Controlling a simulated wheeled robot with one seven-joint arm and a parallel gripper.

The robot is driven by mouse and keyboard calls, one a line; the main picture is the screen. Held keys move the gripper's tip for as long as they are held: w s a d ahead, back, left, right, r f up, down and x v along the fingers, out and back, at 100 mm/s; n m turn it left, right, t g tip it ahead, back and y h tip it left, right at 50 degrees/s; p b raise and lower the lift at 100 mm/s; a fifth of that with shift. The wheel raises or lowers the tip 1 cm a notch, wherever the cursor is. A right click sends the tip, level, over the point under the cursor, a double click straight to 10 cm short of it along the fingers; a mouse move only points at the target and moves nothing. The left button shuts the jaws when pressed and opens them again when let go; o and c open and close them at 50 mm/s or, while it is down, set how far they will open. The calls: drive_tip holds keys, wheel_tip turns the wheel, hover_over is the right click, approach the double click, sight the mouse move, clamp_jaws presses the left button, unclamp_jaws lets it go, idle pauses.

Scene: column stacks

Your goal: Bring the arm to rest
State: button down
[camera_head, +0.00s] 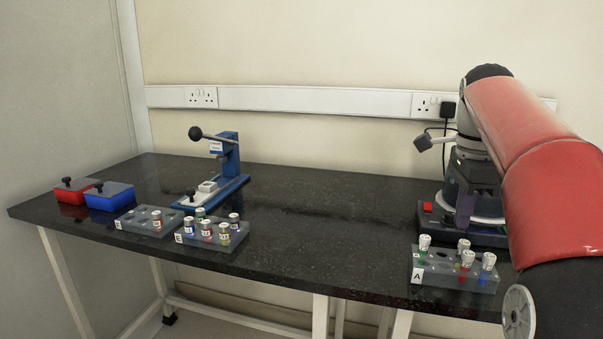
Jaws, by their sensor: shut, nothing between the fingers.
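My arm (518,125), with red covers, comes in from the right edge and bends over the right end of the black bench. Its wrist points down. My gripper (465,212) hangs at the lower end of the dark wrist, fingers shut and empty. It is in front of a dark device (436,226) with a red switch and a pale round part. The fingertips overlap this device in the picture, so I cannot tell the gap between them.
Rack A (432,277) with several capped vials stands at the right front, close to my arm. Two more vial racks (187,240) (130,224), a blue lever press (228,165), a red box (75,190) and a blue box (110,197) stand left. The bench middle (330,225) is clear.

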drive_tip(key=shift+s+a+n, duration=0.3)
drive_tip(key=shift+s+a, duration=0.05)
drive_tip(key=s+a+f+n+t, duration=0.2)
drive_tip(key=s+a+f+n, duration=0.4)
drive_tip(key=s+f+n, duration=0.3)
drive_tip(key=s+a+f+n+t, duration=0.3)
drive_tip(key=s+a+f+n, duration=0.2)
drive_tip(key=s+f+n, duration=0.4)
drive_tip(key=shift+s+a+n, duration=0.4)
drive_tip(key=shift+n, duration=0.3)
drive_tip(key=shift+f, duration=0.1)
